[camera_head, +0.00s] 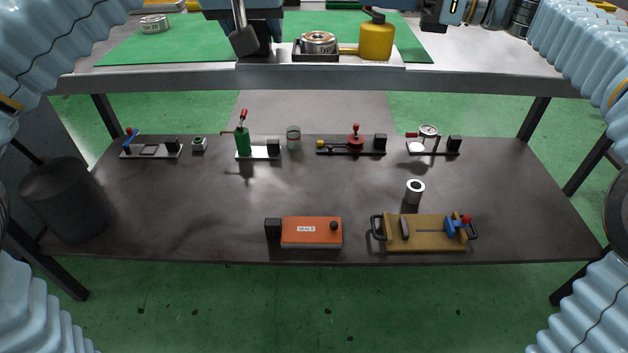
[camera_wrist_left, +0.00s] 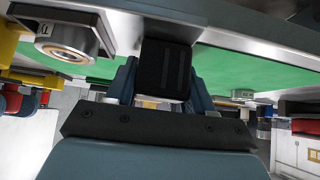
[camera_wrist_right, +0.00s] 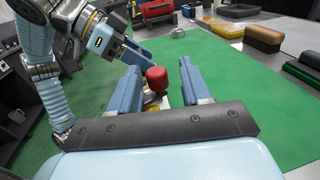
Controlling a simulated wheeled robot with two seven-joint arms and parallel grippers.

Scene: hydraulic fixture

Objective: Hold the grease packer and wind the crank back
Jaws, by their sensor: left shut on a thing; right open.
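The grease packer stands on the raised bench, with a white base plate (camera_head: 346,65), a bearing in a dark tray (camera_head: 318,42), and a yellow canister (camera_head: 376,42) with a dark crank arm (camera_head: 376,15) on top. The bearing also shows in the left wrist view (camera_wrist_left: 72,47). My left gripper (camera_wrist_left: 162,70) is shut on a dark block (camera_wrist_left: 166,58) beside the bearing. In the right wrist view, a red knob (camera_wrist_right: 157,79) stands between the parted fingers of my right gripper (camera_wrist_right: 160,70). I cannot tell whether either finger touches it.
A green mat (camera_head: 140,45) covers much of the bench around the packer. A round metal part (camera_head: 154,24) lies at its left. The lower dark table (camera_head: 210,190) holds several small fixtures, including an orange block (camera_head: 311,233) and a tan fixture (camera_head: 425,236).

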